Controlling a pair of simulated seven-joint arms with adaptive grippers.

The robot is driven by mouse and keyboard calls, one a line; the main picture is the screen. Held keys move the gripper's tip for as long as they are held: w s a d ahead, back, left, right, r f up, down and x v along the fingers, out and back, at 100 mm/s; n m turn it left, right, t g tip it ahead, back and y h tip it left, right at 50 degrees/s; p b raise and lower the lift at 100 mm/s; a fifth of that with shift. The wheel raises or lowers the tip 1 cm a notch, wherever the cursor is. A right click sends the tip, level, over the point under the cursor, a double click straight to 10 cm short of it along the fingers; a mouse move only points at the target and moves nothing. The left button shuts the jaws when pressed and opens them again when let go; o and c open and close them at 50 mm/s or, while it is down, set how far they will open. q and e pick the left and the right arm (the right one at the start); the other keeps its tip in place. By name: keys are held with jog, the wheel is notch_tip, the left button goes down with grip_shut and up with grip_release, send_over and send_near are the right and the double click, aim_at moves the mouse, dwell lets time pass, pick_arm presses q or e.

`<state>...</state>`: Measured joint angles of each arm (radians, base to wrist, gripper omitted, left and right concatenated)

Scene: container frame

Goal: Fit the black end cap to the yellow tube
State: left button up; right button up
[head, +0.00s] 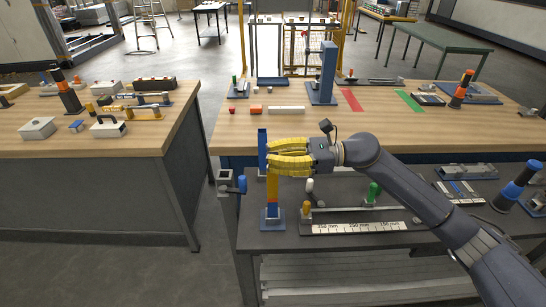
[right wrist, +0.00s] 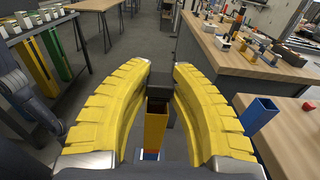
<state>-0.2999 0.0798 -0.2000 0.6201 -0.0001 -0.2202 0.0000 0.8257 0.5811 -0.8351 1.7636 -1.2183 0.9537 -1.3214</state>
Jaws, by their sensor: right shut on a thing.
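The yellow tube (head: 272,190) stands upright in a blue base (head: 270,218) on the lower grey shelf at the front of the bench. It also shows in the right wrist view (right wrist: 155,133), with a dark opening at its top. My right gripper (head: 275,155) is at the tube's upper end, its yellow fingers closed in from the right. In the right wrist view the fingertips hold the black end cap (right wrist: 160,86) at the tube's top. Whether cap and tube touch I cannot tell. The fingers hide the cap in the head view. My left gripper is not in view.
A blue post (head: 262,138) stands close behind the tube. A ruler-marked fixture (head: 355,228) with yellow and green pegs lies to the right. A tall blue column (head: 327,72) stands on the wooden bench behind.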

jog(key=shift+f, duration=0.9)
dwell(0.4)
jog(key=o, duration=1)
jog(key=shift+d, duration=0.1)
jog(key=d, duration=1.1)
jog(key=shift+w+d+r, duration=0.15)
jog(key=shift+d+r, duration=0.05)
jog(key=shift+d, duration=0.2)
